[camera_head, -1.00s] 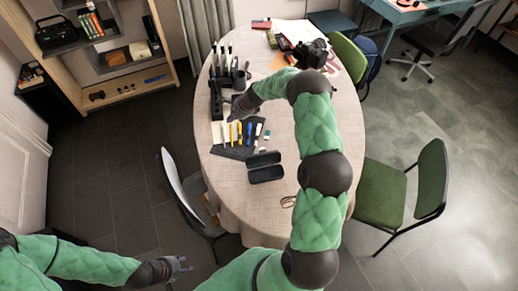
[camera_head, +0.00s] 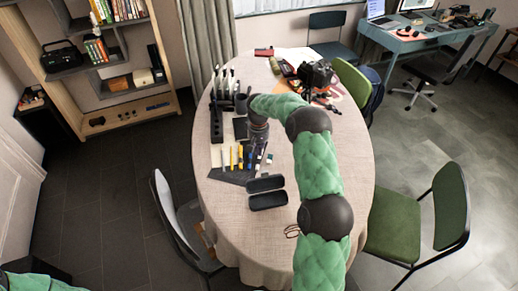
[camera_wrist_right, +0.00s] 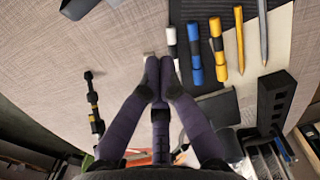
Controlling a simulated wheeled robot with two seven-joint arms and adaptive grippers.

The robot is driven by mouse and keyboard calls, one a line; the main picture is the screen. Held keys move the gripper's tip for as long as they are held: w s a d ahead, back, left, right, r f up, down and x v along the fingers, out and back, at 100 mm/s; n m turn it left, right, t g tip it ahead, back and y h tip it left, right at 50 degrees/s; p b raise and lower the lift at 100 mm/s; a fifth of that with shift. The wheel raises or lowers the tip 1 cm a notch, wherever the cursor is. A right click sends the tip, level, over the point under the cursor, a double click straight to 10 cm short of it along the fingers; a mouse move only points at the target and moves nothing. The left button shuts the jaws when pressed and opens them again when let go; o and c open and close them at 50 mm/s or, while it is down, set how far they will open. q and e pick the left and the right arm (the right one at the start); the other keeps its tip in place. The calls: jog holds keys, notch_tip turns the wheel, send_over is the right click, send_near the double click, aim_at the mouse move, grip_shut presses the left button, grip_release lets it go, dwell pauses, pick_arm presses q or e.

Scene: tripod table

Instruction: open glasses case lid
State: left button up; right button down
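The dark glasses case lies on the round table in the head view, its lid (camera_head: 265,184) raised and apart from its base (camera_head: 268,201), so it looks open. A dark edge of what seems to be the case (camera_wrist_right: 82,6) shows at the top left of the right wrist view. My right gripper (camera_head: 260,148) is beyond the case, over the pens. In the right wrist view my right gripper (camera_wrist_right: 160,62) has its purple fingertips together, with nothing seen between them. My left gripper is out of view.
Several pens and markers (camera_wrist_right: 217,46) lie on a dark mat (camera_head: 232,176). A black rack (camera_head: 217,122) stands at the table's left. Eyeglasses (camera_head: 292,231) lie near the front, partly beside my arm. A camera (camera_head: 316,74) stands at the back.

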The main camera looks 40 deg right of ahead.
jog(key=shift+s+a+f+b, duration=0.25)
jog(key=shift+s+f, duration=0.35)
jog(key=shift+f, duration=0.1)
jog(key=shift+s+a+f+b, duration=0.25)
jog(key=shift+s+a+f, duration=0.05)
jog(key=shift+s+f, duration=0.35)
jog(key=shift+s+a+f+b, duration=0.25)
jog(key=shift+s+f, duration=0.3)
jog(key=shift+f, duration=0.15)
jog(key=shift+r, duration=0.1)
